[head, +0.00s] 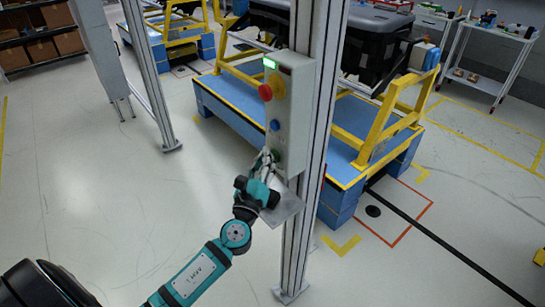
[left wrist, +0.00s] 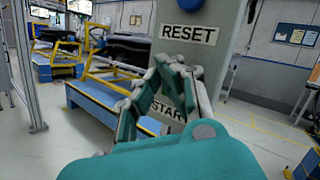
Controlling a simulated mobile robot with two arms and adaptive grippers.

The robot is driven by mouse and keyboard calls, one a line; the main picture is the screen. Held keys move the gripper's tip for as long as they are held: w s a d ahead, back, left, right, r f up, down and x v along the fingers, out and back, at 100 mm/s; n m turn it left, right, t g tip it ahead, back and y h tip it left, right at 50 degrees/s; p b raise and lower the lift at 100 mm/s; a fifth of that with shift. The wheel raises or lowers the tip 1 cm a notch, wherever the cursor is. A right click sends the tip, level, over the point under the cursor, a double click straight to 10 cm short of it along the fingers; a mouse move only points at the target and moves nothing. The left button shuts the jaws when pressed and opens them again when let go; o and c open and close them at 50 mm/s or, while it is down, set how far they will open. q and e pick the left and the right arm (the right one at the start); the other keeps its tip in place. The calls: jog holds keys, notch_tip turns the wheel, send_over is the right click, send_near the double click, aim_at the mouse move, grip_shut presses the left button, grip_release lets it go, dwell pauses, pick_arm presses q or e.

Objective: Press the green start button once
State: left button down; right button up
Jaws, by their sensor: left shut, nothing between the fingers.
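A light grey control box (head: 294,100) is fixed to a metal post. It carries a lit green lamp at its top, a red knob (head: 265,91) and a blue button (head: 275,125). In the left wrist view, the RESET label (left wrist: 188,34) is plain and the START label (left wrist: 166,127) is partly covered by my fingers. My left gripper (head: 268,157) is shut and empty at the lower part of the box. Its fingers (left wrist: 174,62) lie in front of the area between both labels. The green start button is hidden behind them; I cannot tell whether they touch it.
The metal post (head: 312,170) stands right beside the box. Behind it is a blue platform (head: 235,105) with yellow frames (head: 385,120). A white cart (head: 490,55) stands at the back right.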

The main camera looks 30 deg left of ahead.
pick_arm(q)
jog(key=shift+s, duration=0.15)
jog(key=shift+s+a, duration=0.3)
jog(key=shift+s, duration=0.3)
jog(key=shift+s+a+b, duration=0.2)
jog(key=shift+s+a, duration=0.1)
jog(key=shift+s, duration=0.45)
jog(key=shift+s+a+b, duration=0.2)
jog(key=shift+s+a, duration=0.15)
jog(key=shift+s, duration=0.45)
jog(key=shift+s+a+b, duration=0.2)
jog(key=shift+s+a, duration=0.1)
jog(key=shift+s, duration=0.45)
